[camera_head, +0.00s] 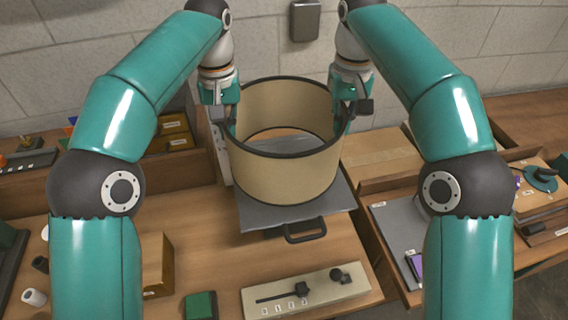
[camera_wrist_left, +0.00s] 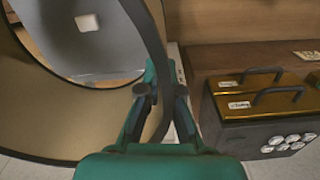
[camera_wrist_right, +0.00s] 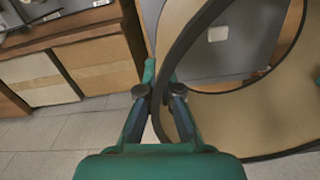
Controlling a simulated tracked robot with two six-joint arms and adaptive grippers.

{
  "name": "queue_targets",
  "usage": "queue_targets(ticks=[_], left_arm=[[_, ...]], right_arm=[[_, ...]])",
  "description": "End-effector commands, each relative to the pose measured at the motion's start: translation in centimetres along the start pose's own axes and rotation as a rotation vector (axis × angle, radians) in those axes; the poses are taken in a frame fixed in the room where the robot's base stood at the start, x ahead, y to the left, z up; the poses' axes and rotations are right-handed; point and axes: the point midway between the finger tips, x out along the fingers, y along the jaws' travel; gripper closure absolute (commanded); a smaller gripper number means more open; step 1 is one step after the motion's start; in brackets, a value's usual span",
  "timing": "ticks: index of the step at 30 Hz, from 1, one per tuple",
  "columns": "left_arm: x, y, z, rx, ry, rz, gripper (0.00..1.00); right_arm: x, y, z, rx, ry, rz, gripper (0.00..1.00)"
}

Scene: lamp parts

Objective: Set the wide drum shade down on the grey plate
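The wide drum shade (camera_head: 287,170) is a beige cylinder with dark rims, held upright over the grey plate (camera_head: 262,216). Wood and part of the plate show through its lower opening, so it seems raised above the plate; the exact gap is hard to judge. My left gripper (camera_head: 231,118) is shut on the left side of its upper rim, which passes between the fingers in the left wrist view (camera_wrist_left: 160,92). My right gripper (camera_head: 346,112) is shut on the right side of the rim, also seen in the right wrist view (camera_wrist_right: 160,92). A pale square (camera_wrist_left: 87,22) shows on the plate.
A black handle (camera_head: 305,232) sticks out at the plate's front. Labelled boxes (camera_head: 175,130) stand at left; a grey tray (camera_head: 398,228) lies at right. A wall is behind.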

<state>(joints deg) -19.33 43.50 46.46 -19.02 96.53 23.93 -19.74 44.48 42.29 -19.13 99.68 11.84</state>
Motion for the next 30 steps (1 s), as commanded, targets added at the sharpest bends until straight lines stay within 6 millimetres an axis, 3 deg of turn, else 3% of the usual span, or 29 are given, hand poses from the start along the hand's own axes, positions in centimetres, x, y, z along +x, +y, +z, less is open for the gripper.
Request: queue_targets(ticks=[17, 30], left_arm=[[0.1, 0.0, -0.1, -0.001, 0.0, 0.0, 1.0], [2.1, -0.1, 0.0, -0.001, 0.0, 0.001, 1.0]], right_arm=[[0.2, 0.0, -0.1, 0.0, 0.0, 0.0, 1.0], [2.2, -0.1, -0.1, -0.001, -0.001, 0.0, 1.0]])
